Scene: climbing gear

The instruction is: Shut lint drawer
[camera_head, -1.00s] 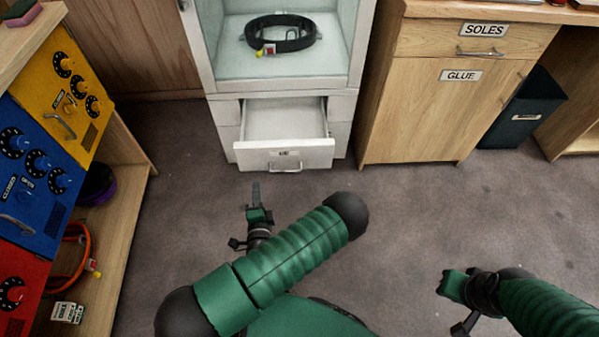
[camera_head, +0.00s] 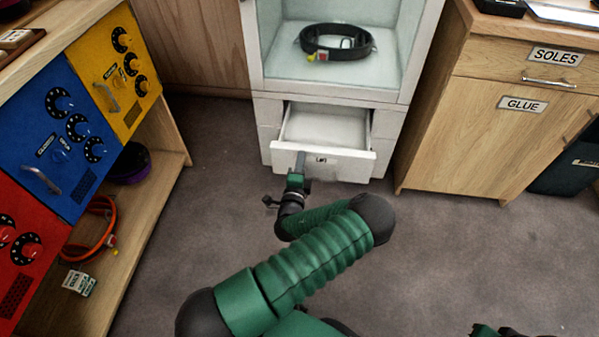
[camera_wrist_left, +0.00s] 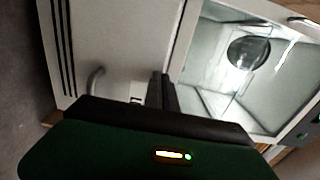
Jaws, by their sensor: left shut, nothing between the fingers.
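The lint drawer (camera_head: 345,165) is the white drawer low in the white cabinet. It stands pulled out, and its empty-looking inside (camera_head: 325,128) shows from above. My left gripper (camera_head: 301,158) is shut and empty. Its tip overlaps the left part of the drawer front in the head view; whether it touches cannot be told. In the left wrist view, the dark fingers (camera_wrist_left: 162,92) are close to a pale panel (camera_wrist_left: 110,40) with a handle (camera_wrist_left: 95,79).
Above the drawer, an open compartment holds a black ring-shaped item (camera_head: 336,42). A wooden cabinet (camera_head: 470,130) labelled SOLES and GLUE stands right. Left are coloured knob panels (camera_head: 70,135) over a wooden shelf (camera_head: 150,200). The grey floor (camera_head: 430,240) before the drawer is clear.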

